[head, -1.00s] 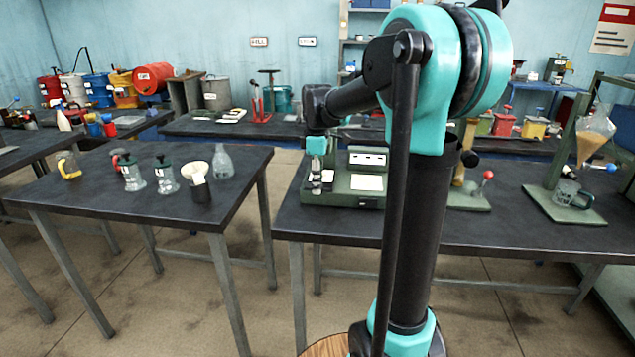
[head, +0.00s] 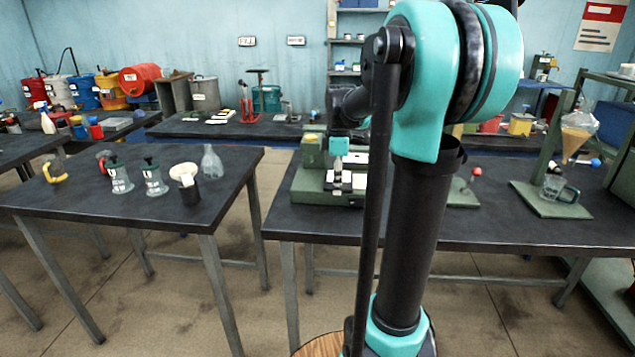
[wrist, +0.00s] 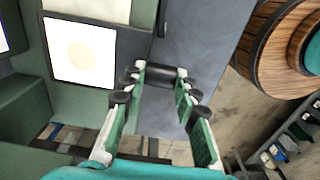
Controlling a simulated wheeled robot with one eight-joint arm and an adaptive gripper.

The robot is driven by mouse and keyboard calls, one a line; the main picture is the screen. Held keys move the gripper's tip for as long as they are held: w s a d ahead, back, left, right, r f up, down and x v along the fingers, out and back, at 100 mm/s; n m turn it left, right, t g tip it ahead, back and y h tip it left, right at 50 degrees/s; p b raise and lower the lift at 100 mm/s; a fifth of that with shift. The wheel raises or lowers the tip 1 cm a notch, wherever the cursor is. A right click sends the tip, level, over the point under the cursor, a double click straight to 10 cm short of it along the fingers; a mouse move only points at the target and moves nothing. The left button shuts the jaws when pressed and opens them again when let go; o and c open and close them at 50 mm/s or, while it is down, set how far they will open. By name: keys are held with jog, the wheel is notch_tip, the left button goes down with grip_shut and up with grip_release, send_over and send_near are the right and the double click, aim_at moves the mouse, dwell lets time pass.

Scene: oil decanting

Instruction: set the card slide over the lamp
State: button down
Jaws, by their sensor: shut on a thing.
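The green bench device (head: 318,196) stands on the middle table, with white parts by my gripper. My gripper (head: 340,160) is low over its front part. In the wrist view my gripper (wrist: 157,85) has its two green-padded fingers on either side of a short black bar (wrist: 160,74), which I take for the card slide's handle. A white square with a pale cream disc (wrist: 81,52) lies just left of the fingers, on the green device. I cannot tell for sure whether it is the card or the lamp window. The rest of the slide is not clear.
The left table (head: 90,212) holds glass jars, a black cup and a flask (head: 212,163). A stand with a funnel and a glass mug (head: 553,186) is on the right. Bare dark tabletop (wrist: 208,45) lies beside the device.

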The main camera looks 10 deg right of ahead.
jog(key=d, duration=0.2)
jog(key=s+d, duration=0.1)
jog(key=d, duration=0.1)
jog(key=s+d, duration=0.1)
jog(key=d, duration=0.1)
jog(key=c, duration=1.1)
grip_release()
jog(key=shift+d, duration=0.1)
jog(key=shift+c, duration=0.2)
notch_tip(320, 180, up, 12)
